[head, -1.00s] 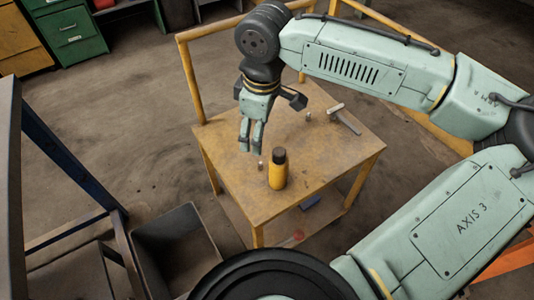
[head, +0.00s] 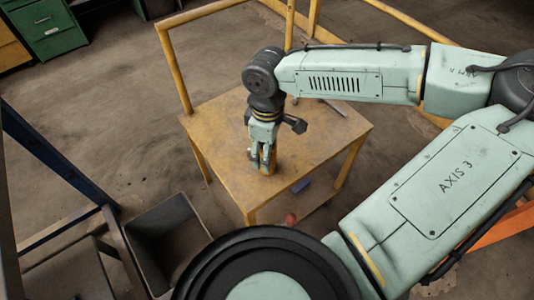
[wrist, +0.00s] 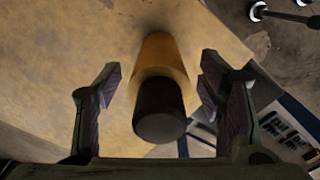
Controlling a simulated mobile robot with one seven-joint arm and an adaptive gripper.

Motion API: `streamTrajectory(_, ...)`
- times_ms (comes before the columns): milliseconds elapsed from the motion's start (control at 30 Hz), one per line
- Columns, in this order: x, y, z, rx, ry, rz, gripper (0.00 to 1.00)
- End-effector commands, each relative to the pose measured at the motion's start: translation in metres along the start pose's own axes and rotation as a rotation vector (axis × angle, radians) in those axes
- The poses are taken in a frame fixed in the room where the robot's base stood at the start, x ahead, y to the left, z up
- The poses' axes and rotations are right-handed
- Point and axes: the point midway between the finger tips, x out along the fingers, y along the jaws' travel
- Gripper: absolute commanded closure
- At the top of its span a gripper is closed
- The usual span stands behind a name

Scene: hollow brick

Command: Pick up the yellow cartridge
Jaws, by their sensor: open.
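The yellow cartridge stands upright on the small yellow worktable (head: 215,120), and its dark cap faces my wrist camera. In the head view it is mostly hidden behind my gripper (head: 262,165); a strip of its yellow body (head: 274,166) shows beside the fingers. In the wrist view the cartridge (wrist: 165,58) lies between my two fingers, with its black cap (wrist: 158,110) nearest. My gripper (wrist: 162,85) is open, with a visible gap on both sides of the cartridge. I see no finger touching it.
A hammer (head: 333,107) lies at the table's back right, partly hidden by my arm. A blue object (head: 301,185) sits on the lower shelf. A dark open bin (head: 170,240) stands on the floor to the left. The table's left part is clear.

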Motion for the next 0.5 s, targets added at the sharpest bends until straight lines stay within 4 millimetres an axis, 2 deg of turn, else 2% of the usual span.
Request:
streamTrajectory(267, 0.0034, 0.0001, -0.0002, 0.001, 0.001, 0.001, 0.38)
streamTrajectory(500, 0.0032, 0.0002, -0.0002, 0.001, 0.001, 0.001, 0.53)
